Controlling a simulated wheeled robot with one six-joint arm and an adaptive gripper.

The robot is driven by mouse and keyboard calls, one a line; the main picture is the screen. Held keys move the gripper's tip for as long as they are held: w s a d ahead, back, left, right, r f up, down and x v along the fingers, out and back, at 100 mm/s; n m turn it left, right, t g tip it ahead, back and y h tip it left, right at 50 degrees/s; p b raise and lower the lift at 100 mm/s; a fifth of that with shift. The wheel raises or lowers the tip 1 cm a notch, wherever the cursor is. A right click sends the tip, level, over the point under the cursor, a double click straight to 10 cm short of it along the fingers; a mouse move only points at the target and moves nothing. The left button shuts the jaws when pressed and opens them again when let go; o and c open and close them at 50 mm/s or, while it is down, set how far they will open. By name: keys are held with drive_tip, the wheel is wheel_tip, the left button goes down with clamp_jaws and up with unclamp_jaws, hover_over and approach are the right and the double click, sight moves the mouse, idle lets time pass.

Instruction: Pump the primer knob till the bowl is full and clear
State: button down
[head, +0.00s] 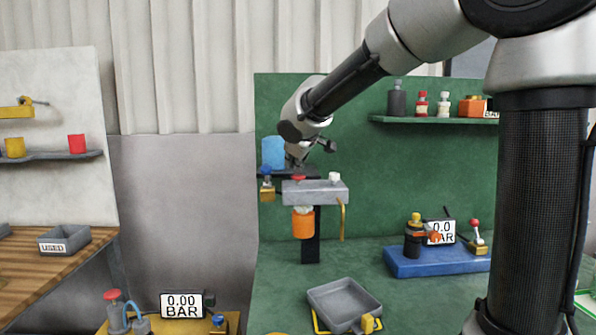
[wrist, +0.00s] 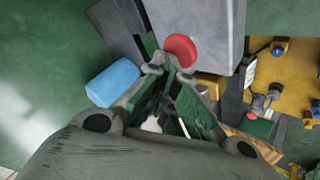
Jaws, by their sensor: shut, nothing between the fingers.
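A grey filter head (head: 325,193) is mounted on a dark post against the green panel. A red knob (head: 298,178) sits on its top left and a white knob (head: 334,177) on its top right. The bowl (head: 303,224) hangs below the left part of the head and looks orange, with a pale band at its top. My gripper (head: 297,164) is shut and empty, pointing down just above the red knob. In the wrist view the red knob (wrist: 181,49) shows just beyond the closed fingertips (wrist: 168,72). I cannot tell whether they touch it.
A blue cylinder (head: 273,152) stands on a dark shelf left of my gripper. A brass-coloured valve with a blue knob (head: 267,187) is beside the head, and a yellow tube (head: 342,218) hangs at its right. A grey tray (head: 344,303) lies on the green bench below.

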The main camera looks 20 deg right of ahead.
sight(295, 175)
idle(0.3)
drive_tip(key=shift+r, duration=1.4)
wheel_tip(295, 175, up, 5)
idle(0.4)
